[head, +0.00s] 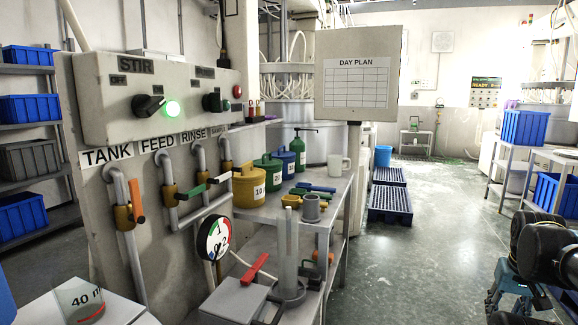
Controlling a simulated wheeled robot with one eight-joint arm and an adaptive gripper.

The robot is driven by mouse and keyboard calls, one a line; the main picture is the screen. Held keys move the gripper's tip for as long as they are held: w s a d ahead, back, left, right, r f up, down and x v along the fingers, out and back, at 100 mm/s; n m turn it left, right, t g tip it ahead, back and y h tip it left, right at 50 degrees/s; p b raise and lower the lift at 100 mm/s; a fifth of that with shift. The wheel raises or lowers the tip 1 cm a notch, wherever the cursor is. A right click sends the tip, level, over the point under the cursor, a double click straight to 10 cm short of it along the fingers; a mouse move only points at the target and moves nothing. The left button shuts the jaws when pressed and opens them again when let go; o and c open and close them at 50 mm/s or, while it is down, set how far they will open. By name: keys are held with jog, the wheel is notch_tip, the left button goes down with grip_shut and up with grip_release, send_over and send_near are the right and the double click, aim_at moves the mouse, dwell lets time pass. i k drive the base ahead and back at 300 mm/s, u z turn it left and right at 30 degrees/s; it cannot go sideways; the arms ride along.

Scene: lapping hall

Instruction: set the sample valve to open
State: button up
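The small SAMPLE label (219,131) is the rightmost in the row on the grey panel. Below it a pipe (225,150) runs down to the sample valve (227,166), a small brass-coloured body. Its lever cannot be made out clearly; the yellow lidded pot stands close beside it. To the left, the rinse valve has a white lever (220,177), the feed valve a green lever (192,191) and the tank valve an orange lever (137,201) standing nearly upright.
A bench (338,187) holds the yellow pot (248,187), green and blue pots and a white mug (339,167). A gauge (214,238) and a red-handled grey box (233,301) stand in front. The DAY PLAN board (358,108) rises behind. Floor at centre right is clear.

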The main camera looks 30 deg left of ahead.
aim_at(240, 169)
jog(key=z, duration=1.2)
jog(key=i, duration=1.65)
jog(key=u, duration=3.65)
jog(key=i, duration=0.2)
jog(key=u, duration=0.4)
